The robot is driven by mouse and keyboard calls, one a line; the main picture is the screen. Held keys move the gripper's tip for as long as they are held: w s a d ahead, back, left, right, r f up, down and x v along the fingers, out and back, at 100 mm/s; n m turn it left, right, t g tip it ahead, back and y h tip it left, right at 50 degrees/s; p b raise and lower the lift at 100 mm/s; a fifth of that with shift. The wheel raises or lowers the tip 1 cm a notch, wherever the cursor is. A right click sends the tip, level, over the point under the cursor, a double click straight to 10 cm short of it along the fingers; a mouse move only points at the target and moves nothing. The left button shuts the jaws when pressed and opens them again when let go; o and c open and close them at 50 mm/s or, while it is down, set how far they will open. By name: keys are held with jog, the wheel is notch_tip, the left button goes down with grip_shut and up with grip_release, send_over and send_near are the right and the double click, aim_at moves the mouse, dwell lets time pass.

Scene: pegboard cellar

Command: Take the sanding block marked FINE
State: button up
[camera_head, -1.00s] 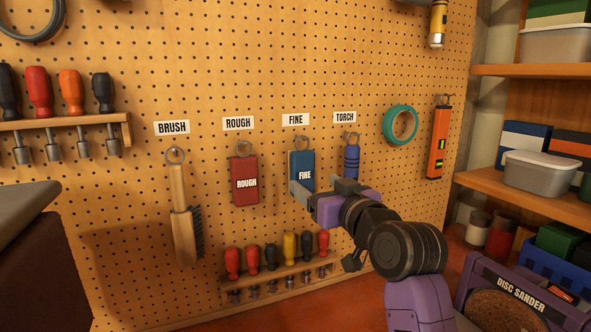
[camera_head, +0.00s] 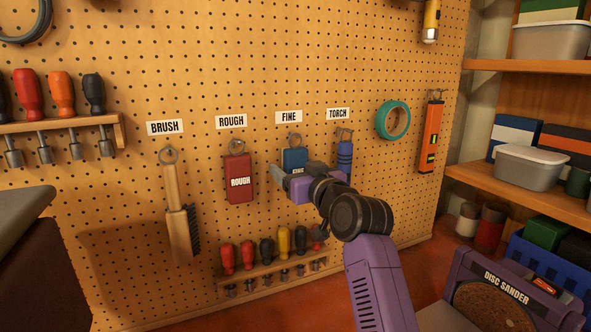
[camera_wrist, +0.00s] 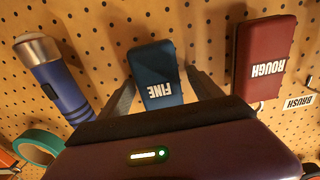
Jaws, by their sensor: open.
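The blue sanding block marked FINE (camera_head: 294,158) hangs by a ring on the pegboard under the FINE label (camera_head: 288,117). My gripper (camera_head: 280,172) is in front of the block's lower part in the head view and hides some of it. In the wrist view the FINE block (camera_wrist: 157,78) appears upside down, between the open fingers of my gripper (camera_wrist: 160,92). A finger lies on each side of the block. I cannot tell whether either finger touches it.
The red ROUGH block (camera_head: 238,178) hangs to the left and the blue torch (camera_head: 345,158) close to the right. A rack of small screwdrivers (camera_head: 272,268) is below. The brush (camera_head: 178,215), green tape (camera_head: 393,120) and disc sander (camera_head: 505,290) stand farther off.

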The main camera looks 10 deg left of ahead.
jog(key=c, duration=1.5)
jog(key=shift+r, duration=0.1)
jog(key=shift+r+b, duration=0.3)
jog(key=shift+r, duration=0.2)
jog(key=shift+s+d+r, duration=0.15)
jog(key=b+v, duration=0.3)
jog(key=v, duration=1.4)
jog(key=shift+s+d+b, duration=0.25)
jog(key=shift+s+b, duration=0.05)
jog(key=shift+b, duration=0.05)
